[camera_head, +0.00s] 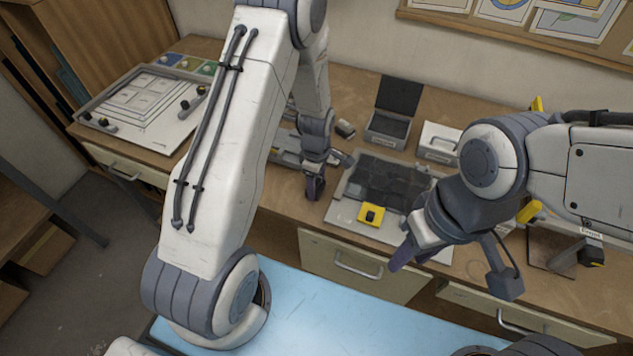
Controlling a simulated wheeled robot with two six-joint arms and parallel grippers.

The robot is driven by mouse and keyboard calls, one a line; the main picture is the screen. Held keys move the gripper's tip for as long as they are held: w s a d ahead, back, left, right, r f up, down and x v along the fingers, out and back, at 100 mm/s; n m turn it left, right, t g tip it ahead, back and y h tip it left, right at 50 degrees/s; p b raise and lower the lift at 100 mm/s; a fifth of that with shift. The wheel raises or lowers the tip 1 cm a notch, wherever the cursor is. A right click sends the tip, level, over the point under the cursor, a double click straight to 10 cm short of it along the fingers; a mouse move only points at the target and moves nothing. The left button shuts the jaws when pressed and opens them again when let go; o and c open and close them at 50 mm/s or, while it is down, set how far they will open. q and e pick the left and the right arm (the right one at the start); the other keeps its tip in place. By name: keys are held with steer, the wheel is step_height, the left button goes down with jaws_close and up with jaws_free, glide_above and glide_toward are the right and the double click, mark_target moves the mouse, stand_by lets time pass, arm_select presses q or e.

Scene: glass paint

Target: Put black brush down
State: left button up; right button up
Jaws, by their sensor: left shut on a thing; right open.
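My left gripper (325,172) points down over the workbench (285,200), left of a dark glass pane (385,182). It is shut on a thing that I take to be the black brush. The fingers and the small scale hide the brush, so its outline and whether it touches the bench cannot be made out. My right gripper (452,270) is open and empty, in front of the bench's front edge, to the right of a yellow square with a black knob (370,215).
A box with a raised black lid (388,126) and a white handled box (438,143) stand behind the pane. A small grey block (345,130) lies left of them. A white framed board (145,107) is at the left. A dark plate (548,252) is at the right.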

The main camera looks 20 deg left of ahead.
mark_target(317, 181)
arm_select(q)
steer(key=shift+f, duration=0.2)
steer(key=o, duration=1.4)
steer(key=shift+r, duration=0.65)
step_height(317, 181, up, 10)
steer(key=b, duration=0.3)
steer(key=s+d+r+m, duration=0.5)
steer(key=d+r+m, duration=0.1)
steer(key=d+m, duration=0.1)
steer(key=s+d+r+m, duration=0.1)
steer(key=s+d+m, duration=0.1)
steer(key=s+m, duration=0.4)
steer(key=s+d+r+m, duration=0.2)
steer(key=s+m, duration=0.4)
steer(key=s+d+r+m+h, duration=0.1)
steer(key=s+d+m, duration=0.1)
steer(key=s+m, duration=0.4)
steer(key=shift+s+d+r, duration=0.2)
steer(key=shift+s+d, duration=0.2)
